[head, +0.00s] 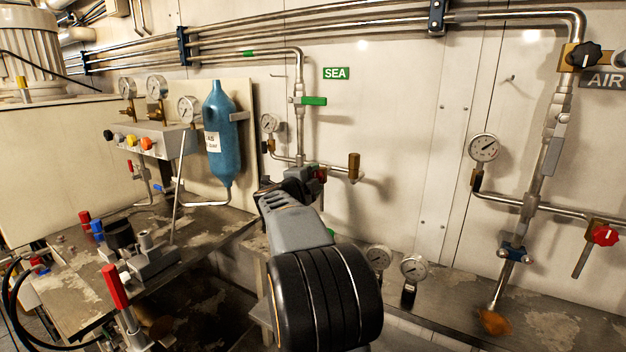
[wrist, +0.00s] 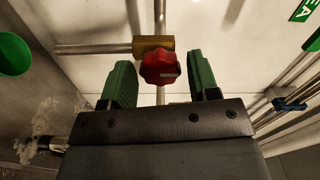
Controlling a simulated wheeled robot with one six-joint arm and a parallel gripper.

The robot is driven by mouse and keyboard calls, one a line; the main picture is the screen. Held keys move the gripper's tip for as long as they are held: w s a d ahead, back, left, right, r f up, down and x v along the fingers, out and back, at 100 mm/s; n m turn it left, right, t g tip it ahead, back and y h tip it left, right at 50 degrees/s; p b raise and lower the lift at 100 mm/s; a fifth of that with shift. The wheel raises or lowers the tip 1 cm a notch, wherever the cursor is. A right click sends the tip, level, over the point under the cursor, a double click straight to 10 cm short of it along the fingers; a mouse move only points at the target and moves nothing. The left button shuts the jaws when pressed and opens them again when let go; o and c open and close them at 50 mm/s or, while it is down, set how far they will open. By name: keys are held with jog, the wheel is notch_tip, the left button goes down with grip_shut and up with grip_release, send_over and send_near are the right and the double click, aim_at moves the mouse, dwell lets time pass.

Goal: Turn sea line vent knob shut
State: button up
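The red lobed vent knob (wrist: 160,67) sits on a brass block (wrist: 153,44) on a steel pipe in the wrist view. My gripper (wrist: 162,80) is open, with one green finger pad on each side of the knob. A gap shows between the knob and each pad; I cannot tell how deep the knob lies between them. In the head view my gripper (head: 290,186) is at the sea line below the green SEA sign (head: 336,73). A bit of red (head: 321,174) shows beside it, and my wrist hides most of the knob.
The sea line has a green lever (head: 313,101), a gauge (head: 269,123) and a brass fitting (head: 354,167) close by. A blue cylinder (head: 221,136) hangs to the left. The air line's red knob (head: 604,235) is far right. Two gauges stand on the bench below.

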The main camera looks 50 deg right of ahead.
jog(key=shift+o, duration=0.7)
jog(key=v, duration=1.3)
jog(key=shift+a, duration=0.4)
jog(key=shift+s, duration=0.1)
